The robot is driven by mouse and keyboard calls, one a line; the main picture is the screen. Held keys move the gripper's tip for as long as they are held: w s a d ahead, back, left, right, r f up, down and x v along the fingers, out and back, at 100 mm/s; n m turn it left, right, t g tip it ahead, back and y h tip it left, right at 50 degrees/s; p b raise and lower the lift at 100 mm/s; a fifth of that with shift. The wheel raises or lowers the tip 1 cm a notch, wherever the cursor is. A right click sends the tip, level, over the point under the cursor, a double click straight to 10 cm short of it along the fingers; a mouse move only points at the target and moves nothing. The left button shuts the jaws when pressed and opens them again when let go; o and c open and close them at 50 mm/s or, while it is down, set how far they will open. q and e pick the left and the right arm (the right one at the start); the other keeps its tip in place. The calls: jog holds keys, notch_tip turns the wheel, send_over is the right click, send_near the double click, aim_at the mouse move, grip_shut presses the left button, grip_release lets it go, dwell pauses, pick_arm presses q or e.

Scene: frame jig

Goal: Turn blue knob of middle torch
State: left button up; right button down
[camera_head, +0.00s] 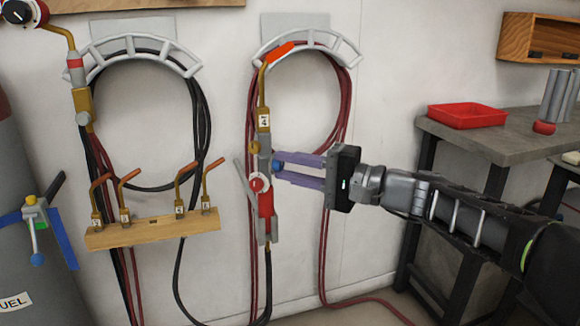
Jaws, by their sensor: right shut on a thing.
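The torch (264,121) marked with a small number label hangs upright on the wall at the middle of the view. It has a brass neck, a grey body and a red lower handle (267,204). Its blue knob (277,166) sticks out on the right side of the body. My right gripper (281,168) comes in from the right with its two purple fingers level. Its fingertips are shut on the blue knob, which they partly cover. A red knob (259,184) sits just below on the torch's front. My left gripper is not in view.
Another torch (82,97) hangs at the left. A wooden rack (152,232) holds several brass tips. Red and black hoses (340,125) loop over grey wall hangers. A grey cylinder (30,285) stands at far left. A workbench (470,139) with a red tray (467,116) stands at right.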

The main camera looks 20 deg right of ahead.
jog(key=c, duration=1.2)
grip_release()
jog(key=p+v, duration=0.1)
jog(key=v, duration=0.7)
jog(key=shift+w, duration=0.1)
